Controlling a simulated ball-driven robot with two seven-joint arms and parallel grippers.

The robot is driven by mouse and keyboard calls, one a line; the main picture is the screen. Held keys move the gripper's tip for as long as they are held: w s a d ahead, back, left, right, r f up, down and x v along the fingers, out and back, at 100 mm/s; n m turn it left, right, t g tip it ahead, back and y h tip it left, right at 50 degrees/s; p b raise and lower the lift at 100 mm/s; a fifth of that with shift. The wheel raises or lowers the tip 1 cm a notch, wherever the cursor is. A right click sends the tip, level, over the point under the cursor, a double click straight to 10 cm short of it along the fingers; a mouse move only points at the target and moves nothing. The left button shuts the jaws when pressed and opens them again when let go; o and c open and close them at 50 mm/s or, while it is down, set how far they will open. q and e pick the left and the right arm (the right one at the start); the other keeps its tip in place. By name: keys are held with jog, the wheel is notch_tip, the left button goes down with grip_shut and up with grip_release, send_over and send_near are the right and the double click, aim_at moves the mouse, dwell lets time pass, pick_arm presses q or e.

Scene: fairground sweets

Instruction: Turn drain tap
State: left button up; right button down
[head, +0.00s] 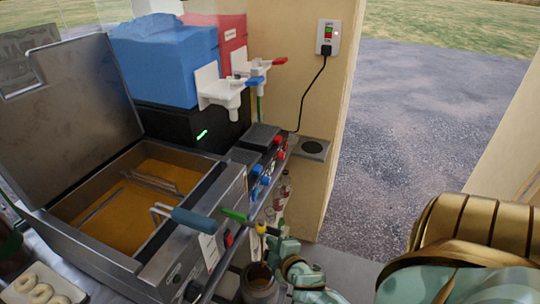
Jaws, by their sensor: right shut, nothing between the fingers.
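The fryer (232,200) stands at the left with its lid up and orange-brown oil (150,190) in its tank. A green lever (235,215) sticks out at its front right; it looks like the drain tap handle. My right gripper (272,238) is shut and empty, just right of and below the green lever, beside a small yellow part (260,228). I cannot tell whether it touches either. A dark open pot (259,286) stands below the lever and gripper. My left gripper is out of view.
A blue-gripped basket handle (194,220) juts over the fryer's front edge. Blue (160,55) and red (230,30) dispensers with white taps stand behind. Bottles (283,190) stand close behind my right gripper. Ring doughnuts (38,288) lie at lower left. Open ground lies right.

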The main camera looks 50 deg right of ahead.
jog(key=shift+d+f, duration=0.1)
jog(key=shift+d, duration=0.05)
jog(key=shift+f+b, duration=0.3)
jog(key=shift+f, duration=0.1)
dwell(1.0)
dwell(1.4)
